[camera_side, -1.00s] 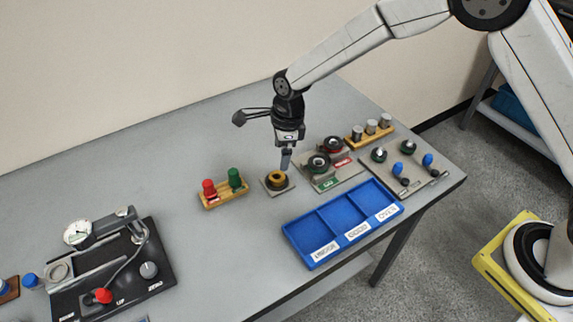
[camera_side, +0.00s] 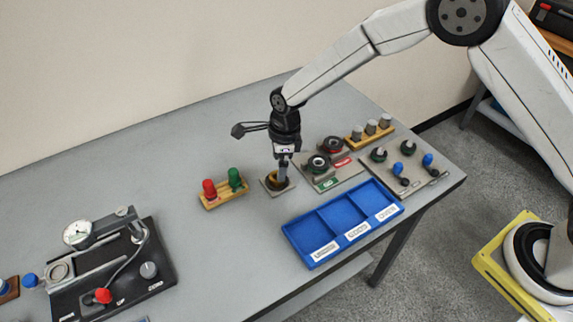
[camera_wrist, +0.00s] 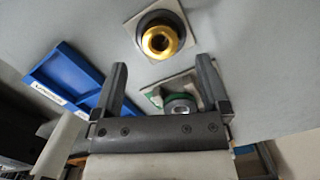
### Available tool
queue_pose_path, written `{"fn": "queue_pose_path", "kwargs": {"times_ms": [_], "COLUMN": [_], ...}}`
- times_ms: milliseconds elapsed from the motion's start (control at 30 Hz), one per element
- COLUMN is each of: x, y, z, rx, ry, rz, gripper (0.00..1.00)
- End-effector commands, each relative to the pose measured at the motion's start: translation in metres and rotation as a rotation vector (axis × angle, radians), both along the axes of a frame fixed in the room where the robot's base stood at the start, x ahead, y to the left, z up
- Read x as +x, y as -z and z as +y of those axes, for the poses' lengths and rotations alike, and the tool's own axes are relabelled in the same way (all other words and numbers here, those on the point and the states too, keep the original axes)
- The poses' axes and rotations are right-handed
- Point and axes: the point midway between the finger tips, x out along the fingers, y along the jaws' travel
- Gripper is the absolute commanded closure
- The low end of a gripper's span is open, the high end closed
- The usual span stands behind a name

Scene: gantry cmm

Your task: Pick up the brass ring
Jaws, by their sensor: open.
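The brass ring (camera_wrist: 160,41) sits in a dark round seat on a small square plate (camera_wrist: 133,27) on the table. In the side view the ring (camera_side: 271,181) is partly hidden behind my gripper (camera_side: 283,181). My gripper is directly over the plate, pointing down, with its fingertips close to the ring. In the wrist view my gripper (camera_wrist: 161,70) is open and empty. The ring shows just beyond the fingertips, roughly centred between them. I cannot tell whether a finger touches the ring.
A wooden holder with red and green plugs (camera_side: 224,192) stands left of the plate. A blue three-compartment tray (camera_side: 312,262) lies to the right and in front. A plate with round gauges (camera_side: 340,175) is close on the right. A dial fixture (camera_side: 163,272) stands at far left.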

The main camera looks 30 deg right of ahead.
Motion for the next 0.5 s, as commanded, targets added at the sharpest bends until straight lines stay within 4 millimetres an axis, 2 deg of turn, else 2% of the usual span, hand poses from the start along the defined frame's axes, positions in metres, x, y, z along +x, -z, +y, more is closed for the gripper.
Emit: {"fn": "queue_pose_path", "kwargs": {"times_ms": [300,500], "x": [0.001,0.002], "y": [0.033,0.043], "z": [0.004,0.005], "rx": [0.000,0.001], "ry": [-0.001,-0.001], "rz": [0.000,-0.003], "gripper": [0.04,0.04]}}
